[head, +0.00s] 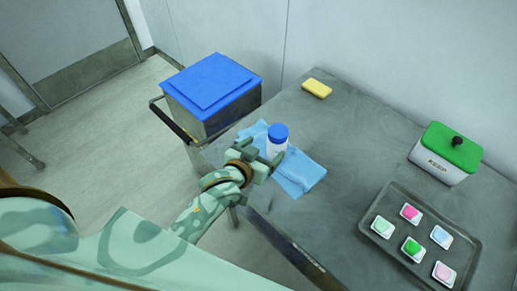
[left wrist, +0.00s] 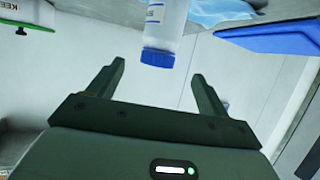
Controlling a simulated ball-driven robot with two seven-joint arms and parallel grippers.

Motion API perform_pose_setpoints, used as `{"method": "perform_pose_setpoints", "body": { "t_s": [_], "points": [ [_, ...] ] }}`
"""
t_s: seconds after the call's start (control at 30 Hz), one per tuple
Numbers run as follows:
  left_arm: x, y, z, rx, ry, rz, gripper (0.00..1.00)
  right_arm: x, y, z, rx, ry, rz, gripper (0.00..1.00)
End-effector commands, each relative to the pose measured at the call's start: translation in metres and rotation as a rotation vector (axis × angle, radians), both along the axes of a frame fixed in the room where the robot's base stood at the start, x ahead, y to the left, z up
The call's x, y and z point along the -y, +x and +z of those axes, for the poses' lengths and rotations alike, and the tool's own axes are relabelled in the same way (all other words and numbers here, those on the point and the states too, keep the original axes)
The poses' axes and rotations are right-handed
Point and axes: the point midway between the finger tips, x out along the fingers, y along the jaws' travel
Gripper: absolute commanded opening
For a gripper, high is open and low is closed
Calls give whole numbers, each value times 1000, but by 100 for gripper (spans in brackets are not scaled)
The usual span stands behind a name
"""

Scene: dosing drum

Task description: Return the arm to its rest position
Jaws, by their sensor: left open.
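My left arm reaches in from the left in the head view. Its gripper (head: 262,160) is at the table's left part, right by a white bottle with a blue cap (head: 277,143). In the left wrist view the gripper's two fingers (left wrist: 159,85) are spread apart with nothing between them. The bottle (left wrist: 165,30) shows beyond the fingertips, and the picture is upside down. The bottle appears to stand upright on a light blue cloth (head: 305,176). Whether a finger touches the bottle cannot be told from the head view. My right gripper is not in view.
A bin with a blue lid (head: 212,82) stands left of the grey table (head: 345,150). A yellow sponge (head: 317,88) lies at the back. A green-lidded box marked KEEP (head: 445,155) and a dark tray (head: 385,205) with several small coloured items are at the right. The table's middle is clear.

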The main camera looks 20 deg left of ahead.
Motion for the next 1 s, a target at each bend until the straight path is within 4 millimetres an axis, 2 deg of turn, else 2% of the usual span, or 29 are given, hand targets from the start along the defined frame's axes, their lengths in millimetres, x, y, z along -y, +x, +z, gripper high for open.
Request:
{"method": "perform_pose_setpoints", "body": {
  "t_s": [0.1, 0.2, 0.77, 0.87, 1.0],
  "points": [
    [-2, -14, 6, 0, 0, 0, 78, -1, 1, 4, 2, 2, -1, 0],
    [-2, -19, 8, 1, 0, 0, 78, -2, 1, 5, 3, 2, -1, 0],
    [-3, -21, 7, -6, 10, -1, 78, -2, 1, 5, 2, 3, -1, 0],
    [-13, -33, 5, -53, 87, -2, 78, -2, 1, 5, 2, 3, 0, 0],
    [-39, -66, 2, -184, 292, -11, 78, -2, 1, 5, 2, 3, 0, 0]
  ]
}}
